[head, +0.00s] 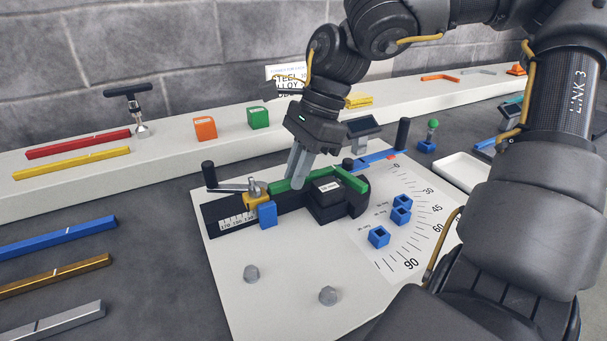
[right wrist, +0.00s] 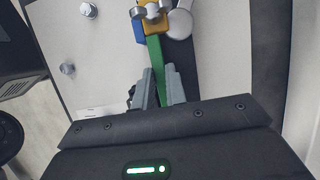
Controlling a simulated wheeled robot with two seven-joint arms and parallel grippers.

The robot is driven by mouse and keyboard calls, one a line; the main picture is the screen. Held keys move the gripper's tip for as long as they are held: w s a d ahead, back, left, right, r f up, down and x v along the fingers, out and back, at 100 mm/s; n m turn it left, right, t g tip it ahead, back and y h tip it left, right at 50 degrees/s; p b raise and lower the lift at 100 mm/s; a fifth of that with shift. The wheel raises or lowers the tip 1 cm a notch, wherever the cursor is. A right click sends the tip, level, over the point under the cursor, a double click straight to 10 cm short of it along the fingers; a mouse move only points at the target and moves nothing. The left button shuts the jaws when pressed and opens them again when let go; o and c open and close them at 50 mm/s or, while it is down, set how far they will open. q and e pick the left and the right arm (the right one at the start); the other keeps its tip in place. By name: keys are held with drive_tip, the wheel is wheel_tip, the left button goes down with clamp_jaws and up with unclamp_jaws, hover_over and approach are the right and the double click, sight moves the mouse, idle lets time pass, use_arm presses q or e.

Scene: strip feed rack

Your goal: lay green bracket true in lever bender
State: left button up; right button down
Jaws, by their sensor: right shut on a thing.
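The green bracket (head: 351,180) lies along the black body of the lever bender (head: 235,270), with a bent leg beyond the central block. Its long leg runs left towards a yellow clamp (head: 252,203) over the length scale. My right gripper (head: 298,180) points down at the long leg, its grey fingers shut on it. In the right wrist view the green strip (right wrist: 155,60) passes between my fingers (right wrist: 160,95) and reaches the yellow clamp (right wrist: 154,22). Whether the strip is seated flush is hidden by the fingers. My left gripper is out of view.
The bender's blue lever (head: 376,157) extends back right beside the angle scale. Blue square pieces (head: 379,237) sit on that scale. Two bolts (head: 251,272) stand on the front plate. Several strips, including a blue one (head: 60,237), lie left. A white tray (head: 462,171) stands right.

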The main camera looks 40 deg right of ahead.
drive_tip(key=shift+f+b, duration=0.7)
drive_tip(key=shift+f, duration=0.2)
drive_tip(key=c, duration=1.3)
unclamp_jaws()
drive_tip(key=shift+c, duration=0.2)
drive_tip(key=p+v, duration=0.2)
drive_tip(key=v, duration=0.9)
drive_tip(key=shift+p, duration=0.3)
drive_tip(key=shift+f, duration=0.1)
